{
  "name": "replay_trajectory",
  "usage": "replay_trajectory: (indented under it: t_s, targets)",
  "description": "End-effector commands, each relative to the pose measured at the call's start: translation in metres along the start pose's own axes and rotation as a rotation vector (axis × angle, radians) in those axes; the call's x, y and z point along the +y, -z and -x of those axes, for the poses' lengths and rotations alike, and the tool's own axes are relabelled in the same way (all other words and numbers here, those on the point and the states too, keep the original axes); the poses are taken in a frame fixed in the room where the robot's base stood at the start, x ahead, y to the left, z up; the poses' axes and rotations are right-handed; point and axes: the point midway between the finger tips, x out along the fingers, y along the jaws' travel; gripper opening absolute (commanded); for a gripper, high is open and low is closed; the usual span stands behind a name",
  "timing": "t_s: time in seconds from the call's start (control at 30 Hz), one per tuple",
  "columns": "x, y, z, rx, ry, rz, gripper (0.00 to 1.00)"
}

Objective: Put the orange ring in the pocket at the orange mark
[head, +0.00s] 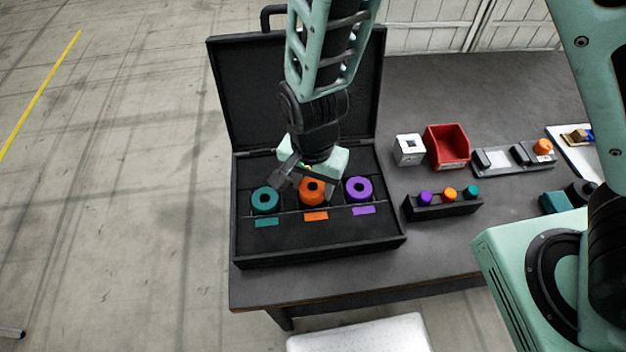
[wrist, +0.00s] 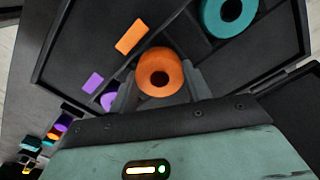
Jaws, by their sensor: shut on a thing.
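The orange ring (head: 312,193) is between the fingers of my gripper (head: 306,178), over the middle pocket of the open black case (head: 320,253). In the wrist view the orange ring (wrist: 158,74) sits at the fingertips of my gripper (wrist: 161,88), which is shut on it. The orange mark (head: 316,216) lies just in front of the ring; it also shows in the wrist view (wrist: 131,37). I cannot tell whether the ring is touching the pocket floor. The pocket itself is mostly hidden by the ring and gripper.
A teal ring (head: 265,201) and a purple ring (head: 358,190) sit in the pockets on either side, each behind its matching mark. Right of the case are a black block with coloured knobs (head: 441,205), a red bin (head: 447,147) and a white block (head: 409,150).

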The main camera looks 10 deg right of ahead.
Motion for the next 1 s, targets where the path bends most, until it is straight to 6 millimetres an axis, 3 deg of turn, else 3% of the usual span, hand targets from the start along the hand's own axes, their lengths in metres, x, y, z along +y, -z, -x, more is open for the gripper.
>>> replay_trajectory:
  t_s: [0.5, 0.53, 0.6, 0.87, 0.93, 1.0]
  targets:
    - [-0.0003, 0.0000, -0.0105, 0.000, 0.001, 0.000, 0.21]
    - [-0.0004, 0.0000, -0.0095, 0.000, 0.001, 0.000, 0.56]
    - [-0.0005, 0.0000, -0.0094, 0.000, 0.001, 0.000, 0.73]
    - [-0.0003, -0.0001, -0.0095, 0.000, 0.001, 0.000, 0.73]
    - [-0.0001, -0.0001, -0.0096, 0.000, 0.000, 0.000, 0.90]
    - [-0.0003, -0.0001, -0.0097, 0.000, 0.000, 0.000, 0.91]
